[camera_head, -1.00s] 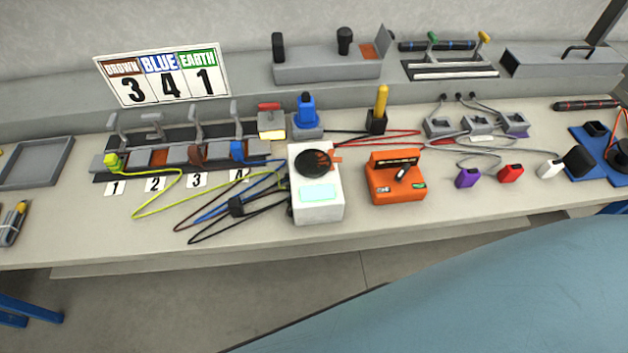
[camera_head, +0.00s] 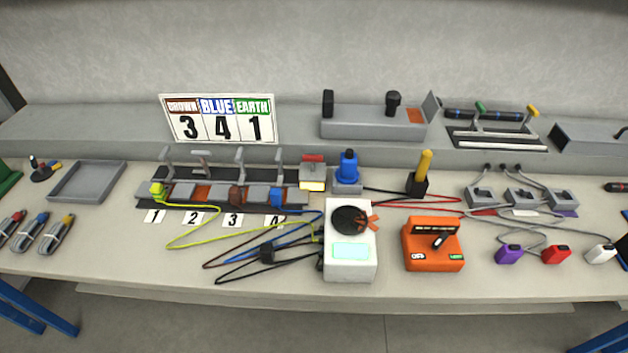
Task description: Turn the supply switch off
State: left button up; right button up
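An orange switch box (camera_head: 434,262) stands near the front edge of the bench, right of the white meter. A dark lever (camera_head: 440,240) with a light tip sits on its sloped face and leans toward the upper right. A white OFF label (camera_head: 418,257) is at the lower left of the face and a green label (camera_head: 456,257) at the lower right. The heading above the lever is too small to read surely. Neither of my grippers shows in the view.
A white meter with a black dial (camera_head: 350,262) stands just left of the box. Loose wires lie left of it by the terminal row (camera_head: 180,192). Purple (camera_head: 508,254), red (camera_head: 556,254) and white (camera_head: 601,253) plugs lie to the right. The bench's front strip is mostly clear.

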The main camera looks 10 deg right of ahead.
aim_at(311, 158)
jog(key=z, duration=0.05)
jog(key=k, duration=1.05)
jog(key=u, duration=1)
jog(key=i, duration=0.8)
jog(key=z, duration=0.5)
jog(key=i, duration=0.6)
jog(key=z, duration=0.55)
